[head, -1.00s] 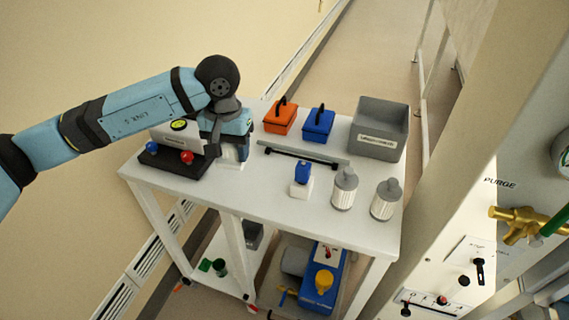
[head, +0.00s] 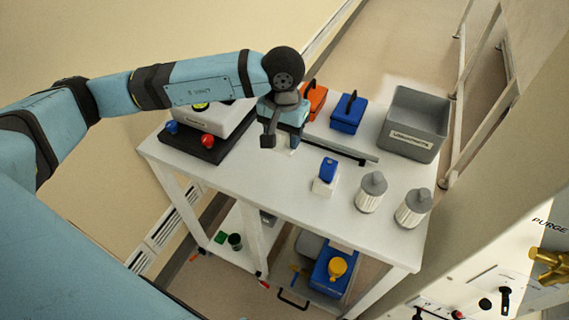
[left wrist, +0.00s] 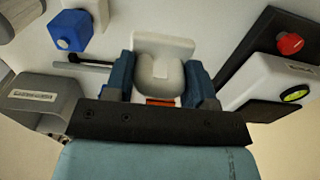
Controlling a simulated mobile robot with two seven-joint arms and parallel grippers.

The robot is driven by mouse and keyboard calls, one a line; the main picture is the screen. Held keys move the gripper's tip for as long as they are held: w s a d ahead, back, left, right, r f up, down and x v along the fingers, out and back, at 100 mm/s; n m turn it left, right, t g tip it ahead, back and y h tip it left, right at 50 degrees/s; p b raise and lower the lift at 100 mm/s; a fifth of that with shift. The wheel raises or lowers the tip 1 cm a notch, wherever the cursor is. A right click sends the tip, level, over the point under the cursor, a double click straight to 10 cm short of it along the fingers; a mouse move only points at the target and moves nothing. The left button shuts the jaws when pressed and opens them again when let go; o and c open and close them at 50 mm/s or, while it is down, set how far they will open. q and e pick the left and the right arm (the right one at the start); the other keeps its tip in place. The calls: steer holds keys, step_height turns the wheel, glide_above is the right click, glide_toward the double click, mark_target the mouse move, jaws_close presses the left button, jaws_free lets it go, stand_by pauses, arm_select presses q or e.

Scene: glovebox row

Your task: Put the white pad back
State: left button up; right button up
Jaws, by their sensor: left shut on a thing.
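My left gripper (head: 283,140) is above the white table (head: 250,190), between the black-based device and the orange case. In the left wrist view its two blue fingers (left wrist: 160,82) are shut on a white piece with a rounded front (left wrist: 160,68), which looks like the white pad. A white plate shows just beyond the fingers; I cannot tell whether it is part of the same piece. In the head view the gripper hides most of the pad, and only a small white part shows. Whether it touches the table is unclear. My right gripper is in neither view.
The black-based device with a red knob (head: 208,141) stands left. An orange case (head: 316,98), blue case (head: 347,114) and grey bin (head: 414,122) line the back. A blue-topped white block (head: 325,186) and two grey-capped containers (head: 371,192) stand right. The front middle is clear.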

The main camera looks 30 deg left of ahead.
mark_target(284, 176)
arm_select(q)
step_height(284, 176, down, 11)
steer(key=shift+w+f+p, duration=0.1)
steer(key=shift+f+p, duration=0.1)
steer(key=shift+p, duration=0.35)
steer(key=shift+f+b, duration=0.2)
steer(key=shift+b, duration=0.15)
steer(key=o, duration=1)
steer(key=shift+r, duration=0.1)
